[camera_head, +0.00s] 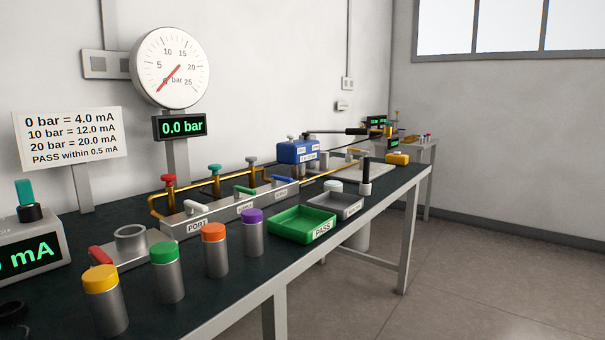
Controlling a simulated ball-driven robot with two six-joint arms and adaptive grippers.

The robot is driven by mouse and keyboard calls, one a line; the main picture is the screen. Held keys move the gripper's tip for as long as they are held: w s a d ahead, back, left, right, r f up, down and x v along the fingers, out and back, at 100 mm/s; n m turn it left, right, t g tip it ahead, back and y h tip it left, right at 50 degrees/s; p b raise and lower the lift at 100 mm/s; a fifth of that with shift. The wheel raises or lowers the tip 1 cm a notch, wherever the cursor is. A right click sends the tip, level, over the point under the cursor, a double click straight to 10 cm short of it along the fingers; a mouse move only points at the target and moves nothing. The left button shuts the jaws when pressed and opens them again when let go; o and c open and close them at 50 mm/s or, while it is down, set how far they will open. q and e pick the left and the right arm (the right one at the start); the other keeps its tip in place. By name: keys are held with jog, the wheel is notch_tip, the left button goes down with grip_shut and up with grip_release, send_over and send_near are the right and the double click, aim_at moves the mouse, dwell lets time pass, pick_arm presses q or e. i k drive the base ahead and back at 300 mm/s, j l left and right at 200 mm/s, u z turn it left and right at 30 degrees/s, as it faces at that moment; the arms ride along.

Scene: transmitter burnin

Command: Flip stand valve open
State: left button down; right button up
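A grey block with an upright metal socket (130,238) stands at the near left of the dark bench, and a red lever (101,255) sits at its left end. I cannot tell for sure that this is the stand valve, or whether it is open or shut. Neither gripper is in view.
Yellow-, green-, orange- and purple-topped cylinders (105,305) line the front edge, close before the red lever. A green PASS tray (290,236), a grey tray (352,208) and a blue pump unit (297,151) are farther right. An mA meter (28,262) is at left. Floor at right is clear.

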aim_at(275, 179)
jog(key=i+l, duration=0.2)
jog(key=l, duration=0.15)
jog(key=i+l+u, duration=0.1)
jog(key=i+l, duration=0.35)
jog(key=l, duration=0.2)
jog(key=i+l, duration=0.2)
jog(key=l, duration=0.15)
jog(key=i+l+u, duration=0.1)
jog(key=l, duration=0.25)
jog(key=i, duration=0.1)
